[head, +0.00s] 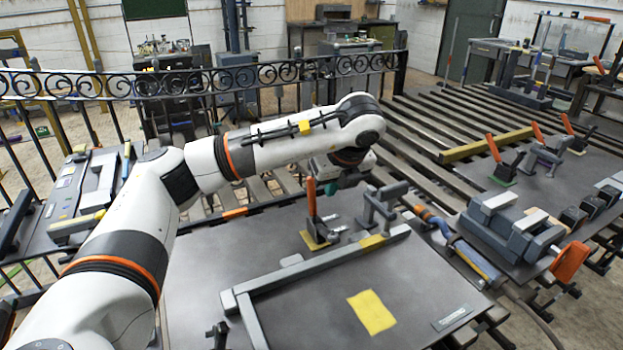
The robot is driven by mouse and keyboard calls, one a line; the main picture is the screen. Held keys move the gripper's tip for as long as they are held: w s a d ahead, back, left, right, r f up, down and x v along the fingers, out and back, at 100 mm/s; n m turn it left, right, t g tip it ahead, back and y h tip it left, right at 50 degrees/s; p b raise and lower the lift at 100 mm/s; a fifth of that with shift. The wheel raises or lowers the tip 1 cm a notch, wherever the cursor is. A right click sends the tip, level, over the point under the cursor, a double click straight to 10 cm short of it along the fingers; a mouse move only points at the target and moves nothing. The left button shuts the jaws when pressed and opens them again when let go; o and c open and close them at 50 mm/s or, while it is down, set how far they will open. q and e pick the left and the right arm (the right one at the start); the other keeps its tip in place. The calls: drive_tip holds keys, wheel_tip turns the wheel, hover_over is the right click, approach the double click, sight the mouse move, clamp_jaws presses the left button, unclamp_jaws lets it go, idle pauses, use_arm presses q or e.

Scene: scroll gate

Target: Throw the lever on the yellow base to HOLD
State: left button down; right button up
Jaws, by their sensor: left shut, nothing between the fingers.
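The lever with an orange handle (312,197) stands close to upright on its yellow base (314,241), on the dark work table in the middle of the head view. Small light-coloured parts stick out to the right of its foot. No HOLD marking is readable. My left arm reaches in from the left, and its gripper (331,187) points down just right of and close to the top of the orange handle. It is shut with nothing in it. I cannot tell whether it touches the handle. My right gripper is not in view.
A grey post-like fixture (377,207) stands just right of the lever. A yellow square (371,312) lies nearer. Other orange-handled levers (493,148) stand on the right table. A scroll-topped black fence (250,76) runs behind.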

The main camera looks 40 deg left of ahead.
use_arm(q)
drive_tip(key=s+d+f+n+g+h+p, duration=0.1)
drive_tip(key=s+d+f+g+h+p, duration=0.15)
drive_tip(key=s+d+h, duration=0.4)
drive_tip(key=s+d+f+n+g+h+p, duration=0.1)
drive_tip(key=s+d+f+g+h, duration=0.2)
drive_tip(key=d+h, duration=0.55)
drive_tip(key=w+a+r+n+t+h+p, duration=0.25)
drive_tip(key=a+n+t, duration=0.45)
drive_tip(key=n, duration=0.4)
drive_tip(key=w+a+r+n+t+h+p, duration=0.2)
drive_tip(key=w+a+r+n+t+h, duration=0.3)
drive_tip(key=n+t, duration=0.55)
drive_tip(key=n+t+y+p, duration=0.3)
drive_tip(key=n+y, duration=1.3)
drive_tip(key=n, duration=0.3)
approach(312, 197)
drive_tip(key=w+a, duration=0.1)
drive_tip(key=a, duration=0.6)
drive_tip(key=w+d+p, duration=0.3)
drive_tip(key=w+d, duration=0.2)
drive_tip(key=w, duration=0.3)
drive_tip(key=shift+w, duration=0.15)
